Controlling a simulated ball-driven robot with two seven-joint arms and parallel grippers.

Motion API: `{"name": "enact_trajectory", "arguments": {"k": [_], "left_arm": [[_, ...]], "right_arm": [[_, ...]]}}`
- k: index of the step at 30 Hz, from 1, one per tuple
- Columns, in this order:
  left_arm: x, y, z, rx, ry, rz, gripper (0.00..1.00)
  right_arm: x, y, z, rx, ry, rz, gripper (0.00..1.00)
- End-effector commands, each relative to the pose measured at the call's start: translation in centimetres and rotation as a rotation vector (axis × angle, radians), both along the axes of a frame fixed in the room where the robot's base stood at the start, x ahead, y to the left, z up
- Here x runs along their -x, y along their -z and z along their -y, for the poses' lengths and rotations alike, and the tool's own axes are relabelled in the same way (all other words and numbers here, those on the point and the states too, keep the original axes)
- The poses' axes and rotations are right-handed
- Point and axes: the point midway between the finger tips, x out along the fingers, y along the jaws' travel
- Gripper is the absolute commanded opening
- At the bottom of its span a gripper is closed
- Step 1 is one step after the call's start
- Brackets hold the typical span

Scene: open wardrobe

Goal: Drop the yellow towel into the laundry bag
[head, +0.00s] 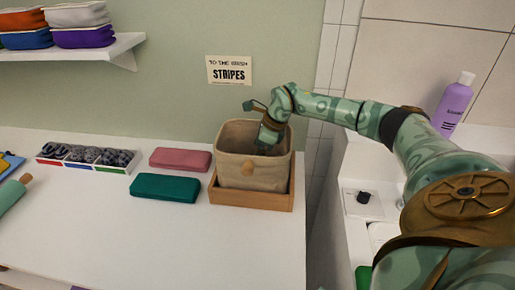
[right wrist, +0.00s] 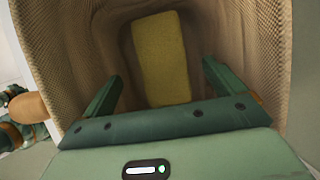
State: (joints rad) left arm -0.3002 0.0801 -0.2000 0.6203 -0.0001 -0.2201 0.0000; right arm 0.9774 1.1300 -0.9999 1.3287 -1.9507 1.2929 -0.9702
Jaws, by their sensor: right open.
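My left gripper is in neither view.
A wooden tray (head: 250,199) holds the bag. Red (head: 181,158) and green (head: 165,187) folded cloths lie left of it, beside a divided tray (head: 70,165) of dark rolls. A purple bottle (head: 453,104) stands at right.

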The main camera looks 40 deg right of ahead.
Motion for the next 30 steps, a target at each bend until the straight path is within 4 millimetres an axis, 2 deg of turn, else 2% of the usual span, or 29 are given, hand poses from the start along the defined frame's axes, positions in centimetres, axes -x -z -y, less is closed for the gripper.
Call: {"name": "enact_trajectory", "arguments": {"k": [7,25,30], "left_arm": [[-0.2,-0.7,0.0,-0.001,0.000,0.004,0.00],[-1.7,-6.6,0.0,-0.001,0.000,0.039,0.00],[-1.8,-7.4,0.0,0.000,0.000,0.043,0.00]], "right_arm": [[0.0,-0.9,0.0,-0.001,0.000,0.002,0.95],[0.0,-8.3,0.0,0.000,0.000,0.004,0.95],[0.0,-9.2,0.0,0.000,0.000,0.001,0.95]]}}
